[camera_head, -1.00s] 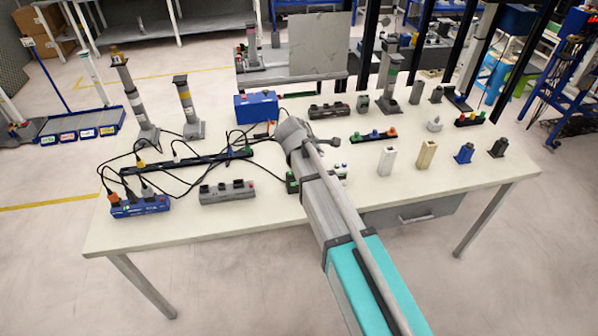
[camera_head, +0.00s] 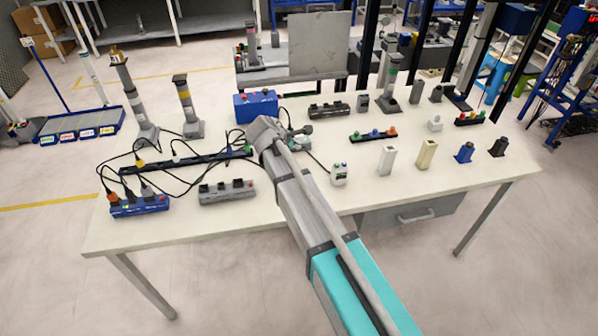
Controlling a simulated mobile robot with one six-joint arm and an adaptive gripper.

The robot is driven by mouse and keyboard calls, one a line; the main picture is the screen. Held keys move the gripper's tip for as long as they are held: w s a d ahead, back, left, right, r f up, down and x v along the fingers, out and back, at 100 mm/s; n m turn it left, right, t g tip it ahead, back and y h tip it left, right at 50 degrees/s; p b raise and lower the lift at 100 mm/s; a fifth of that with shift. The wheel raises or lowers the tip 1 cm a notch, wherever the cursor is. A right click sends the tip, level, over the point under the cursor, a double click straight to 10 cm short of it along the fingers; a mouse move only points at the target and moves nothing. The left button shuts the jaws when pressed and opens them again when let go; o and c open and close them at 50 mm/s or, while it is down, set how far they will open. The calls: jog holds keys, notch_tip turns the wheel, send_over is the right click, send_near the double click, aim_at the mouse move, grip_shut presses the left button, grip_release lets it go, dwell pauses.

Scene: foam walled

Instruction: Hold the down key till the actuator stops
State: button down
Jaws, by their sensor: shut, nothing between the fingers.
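My gripper (camera_head: 301,130) is at the end of my arm, over the middle of the table, in front of and to the right of a blue box (camera_head: 257,107). It is small and partly hidden by my wrist; its fingers look closed and hold nothing visible. Several key boxes lie around: a small white box with green keys (camera_head: 339,175), a grey box with dark keys (camera_head: 227,191), and a blue box with cables (camera_head: 140,206). Key markings are too small to read, so I cannot tell the down key. Grey columns, one tilted (camera_head: 133,98) and one upright (camera_head: 187,107), may be actuators.
The white table (camera_head: 240,230) is clear along its front edge. Loose black cables cross its left half. White (camera_head: 386,160) and beige (camera_head: 426,154) blocks stand at right. Another column (camera_head: 388,75) and a dark key box (camera_head: 329,110) stand behind.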

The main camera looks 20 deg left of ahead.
jog(key=shift+f+b, duration=4.05)
jog(key=shift+f, duration=0.15)
jog(key=shift+s+f+b, duration=0.1)
jog(key=shift+f+b, duration=0.8)
jog(key=shift+r, duration=0.2)
dwell(0.8)
jog(key=shift+r+p, duration=0.75)
jog(key=shift+p, duration=0.2)
jog(key=shift+r+p, duration=2.5)
